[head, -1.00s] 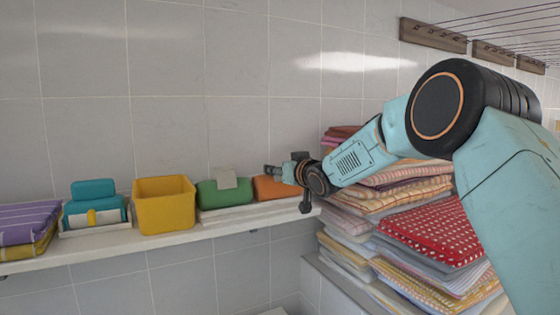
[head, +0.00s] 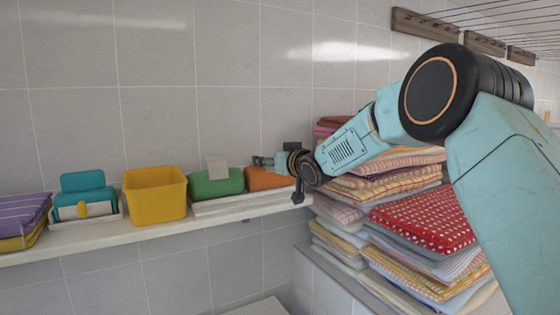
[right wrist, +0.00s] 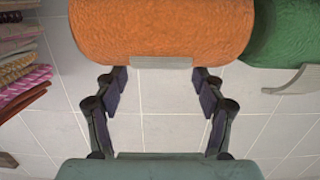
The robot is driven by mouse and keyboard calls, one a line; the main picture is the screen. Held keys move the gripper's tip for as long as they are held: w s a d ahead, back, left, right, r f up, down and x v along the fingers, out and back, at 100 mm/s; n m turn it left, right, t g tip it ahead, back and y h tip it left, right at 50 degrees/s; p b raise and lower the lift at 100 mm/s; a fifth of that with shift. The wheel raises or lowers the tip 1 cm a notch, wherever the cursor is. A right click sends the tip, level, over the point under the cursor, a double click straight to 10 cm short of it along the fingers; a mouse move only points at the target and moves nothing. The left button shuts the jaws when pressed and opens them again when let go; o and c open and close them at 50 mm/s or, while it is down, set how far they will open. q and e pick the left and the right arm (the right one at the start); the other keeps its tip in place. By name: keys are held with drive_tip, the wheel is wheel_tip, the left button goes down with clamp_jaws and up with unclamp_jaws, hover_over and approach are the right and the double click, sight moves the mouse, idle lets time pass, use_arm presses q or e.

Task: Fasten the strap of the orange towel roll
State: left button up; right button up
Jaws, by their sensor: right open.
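The orange towel roll (head: 266,180) lies at the right end of the white shelf in the head view, partly hidden by my right gripper (head: 268,161). In the right wrist view the orange roll (right wrist: 160,28) fills the top middle. Its grey strap (right wrist: 162,62) shows as a short flat strip along the roll's lower edge. My right gripper (right wrist: 160,80) is open, with its fingertips on either side of the strap and nothing between them. I cannot tell whether they touch the roll. My left gripper is in neither view.
A green roll (head: 214,186) with a raised grey strap (head: 217,168) lies beside the orange one. A yellow bin (head: 155,197) and a teal item (head: 84,193) stand farther left on the shelf (head: 140,231). Towel stacks (head: 420,222) stand close on the right.

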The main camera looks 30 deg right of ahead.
drive_tip(key=s+r, duration=0.1)
drive_tip(key=s, duration=1)
drive_tip(key=shift+s+d+r, duration=0.2)
drive_tip(key=shift+s+d, duration=0.1)
drive_tip(key=shift+s, duration=0.05)
drive_tip(key=shift+w, duration=0.1)
drive_tip(key=s+a+f+m+g+b, duration=0.1)
drive_tip(key=s+a+f+g+b, duration=0.3)
drive_tip(key=f, duration=0.9)
drive_tip(key=s+a+f+m+g+b, duration=0.15)
drive_tip(key=s+f, duration=0.35)
drive_tip(key=f, duration=0.8)
drive_tip(key=s+a+f+g+b, duration=0.25)
drive_tip(key=s+f, duration=0.25)
drive_tip(key=f, duration=0.8)
drive_tip(key=s+a+f+n+g+b, duration=0.1)
drive_tip(key=s+a+f+g+b, duration=0.2)
drive_tip(key=s+f, duration=3)
drive_tip(key=g+b, duration=0.5)
drive_tip(key=b, duration=0.5)
drive_tip(key=shift+s+a+f+g+h, duration=0.15)
drive_tip(key=shift+s+a+g+h, duration=0.15)
drive_tip(key=shift+a+h, duration=0.1)
